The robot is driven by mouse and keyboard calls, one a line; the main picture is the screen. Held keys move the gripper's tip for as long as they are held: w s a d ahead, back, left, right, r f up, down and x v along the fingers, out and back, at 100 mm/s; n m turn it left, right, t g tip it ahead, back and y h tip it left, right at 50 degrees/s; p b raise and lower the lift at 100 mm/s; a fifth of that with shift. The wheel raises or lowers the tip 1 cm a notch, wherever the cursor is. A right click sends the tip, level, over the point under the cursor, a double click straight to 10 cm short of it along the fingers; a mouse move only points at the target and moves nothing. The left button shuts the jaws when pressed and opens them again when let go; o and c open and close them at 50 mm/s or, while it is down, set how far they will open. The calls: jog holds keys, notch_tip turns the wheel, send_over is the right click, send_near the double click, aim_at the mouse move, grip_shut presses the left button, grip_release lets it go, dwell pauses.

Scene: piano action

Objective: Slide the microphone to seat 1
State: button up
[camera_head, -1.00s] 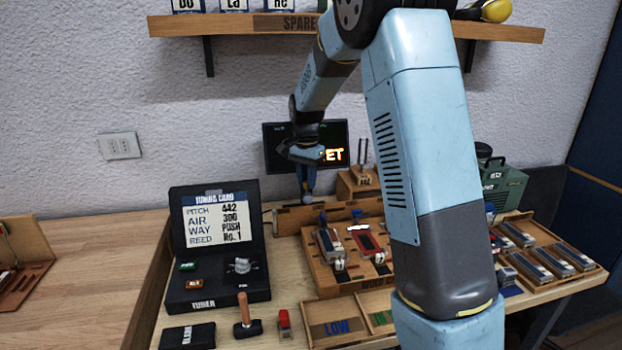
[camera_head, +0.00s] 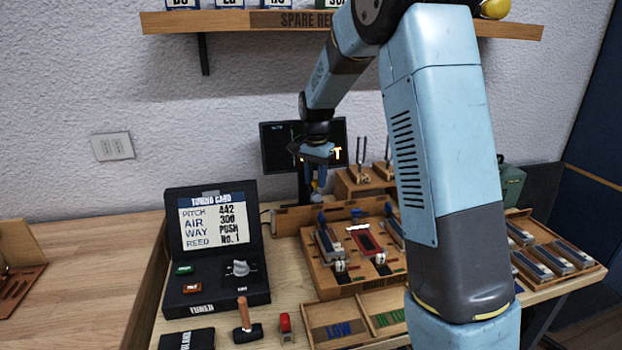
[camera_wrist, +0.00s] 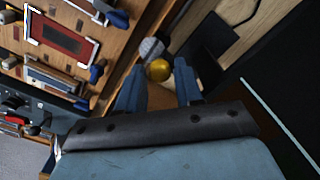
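The microphone, a grey mesh head (camera_wrist: 151,47) with a yellow ball-like part (camera_wrist: 158,70), shows in the wrist view by the wooden rail at the board's edge. My gripper (camera_wrist: 159,66) is open, its blue fingers apart on either side of the yellow part; I cannot tell whether they touch it. In the head view my gripper (camera_head: 316,190) points down behind the wooden work board (camera_head: 345,283), near its back rail (camera_head: 335,216). The board holds several seats with reed pieces, one red (camera_head: 366,239). Which is seat 1 is not legible.
A dark screen (camera_head: 280,150) stands behind my gripper. Tuning forks in a wooden block (camera_head: 352,182) stand just right. The black tuner case (camera_head: 215,285) is left, with a hammer (camera_head: 244,325) in front. Trays of reeds (camera_head: 555,262) lie right.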

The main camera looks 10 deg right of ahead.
notch_tip(320, 180, up, 12)
dwell(0.5)
jog(key=s+d+r+n+t, duration=0.1)
jog(key=s+d+r+n, duration=0.15)
jog(key=s, duration=0.65)
jog(key=s+d+r+n+t, duration=0.2)
jog(key=s+r, duration=0.2)
jog(key=s, duration=0.5)
jog(key=s+d+f+n+t, duration=0.1)
jog(key=s+f+n, duration=0.1)
jog(key=s, duration=0.7)
jog(key=s+d+f+n+t, duration=0.1)
jog(key=s+n, duration=0.1)
jog(key=s, duration=0.7)
jog(key=shift+s+f+t, duration=0.25)
jog(key=shift+f+t, duration=0.05)
jog(key=shift+f, duration=0.1)
dwell(1.0)
